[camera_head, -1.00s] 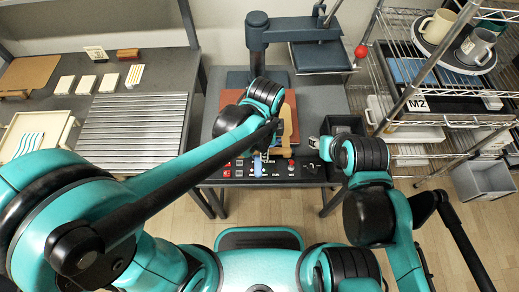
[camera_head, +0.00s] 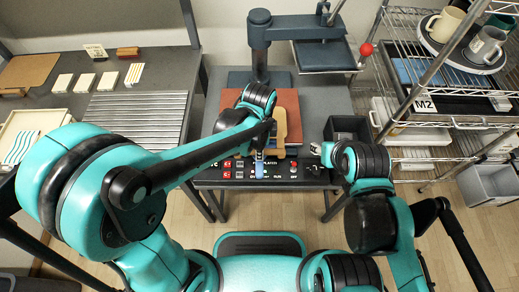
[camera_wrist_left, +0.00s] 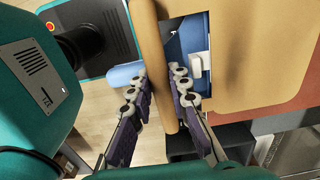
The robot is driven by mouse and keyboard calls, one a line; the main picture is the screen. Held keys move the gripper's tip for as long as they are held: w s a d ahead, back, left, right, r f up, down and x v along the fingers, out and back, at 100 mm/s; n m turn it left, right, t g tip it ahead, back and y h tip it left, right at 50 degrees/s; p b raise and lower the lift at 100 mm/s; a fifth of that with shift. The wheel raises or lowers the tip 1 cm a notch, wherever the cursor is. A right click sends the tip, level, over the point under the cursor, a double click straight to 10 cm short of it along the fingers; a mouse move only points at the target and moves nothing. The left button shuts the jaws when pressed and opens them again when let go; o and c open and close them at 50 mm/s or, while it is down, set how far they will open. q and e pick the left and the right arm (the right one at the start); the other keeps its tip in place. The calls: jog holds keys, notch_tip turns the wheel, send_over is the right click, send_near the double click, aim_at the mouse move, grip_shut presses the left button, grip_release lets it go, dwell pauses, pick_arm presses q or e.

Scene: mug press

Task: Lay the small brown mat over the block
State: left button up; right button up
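The small brown mat (camera_wrist_left: 245,45) fills the upper right of the left wrist view; its rounded handle bar (camera_wrist_left: 162,60) runs along one edge beside an opening. My left gripper (camera_wrist_left: 162,85) has a finger on each side of this bar and looks closed on it. In the head view the mat (camera_head: 280,122) shows as a tan strip next to my left gripper (camera_head: 267,132), over the front of the press. A blue part with a white piece (camera_wrist_left: 197,65) shows through the opening; I cannot tell if it is the block. My right gripper (camera_head: 320,150) is small and partly hidden.
The control panel (camera_head: 225,172) is in front. A dark bin (camera_head: 347,127) stands to the right, beside the wire shelf with mugs (camera_head: 485,45). A ribbed tray (camera_head: 140,120) lies on the left table.

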pick_arm(q)
jog(key=o, duration=0.4)
jog(key=shift+r, duration=0.1)
notch_tip(320, 180, up, 11)
jog(key=p, duration=0.5)
jog(key=shift+s+a+r+n+t, duration=0.85)
jog(key=shift+a+n+t, duration=0.35)
jog(key=shift+a+n, duration=1.8)
jog(key=shift+s+a+r+n+t, duration=0.85)
jog(key=shift+a+n+t, duration=0.35)
jog(key=shift+a+n, duration=1.8)
jog(key=shift+s+a+r+n+t, duration=0.8)
jog(key=shift+a+n+t, duration=0.4)
jog(key=shift+a+n, duration=1.75)
jog(key=shift+s+f, duration=0.1)
jog(key=shift+f, duration=0.05)
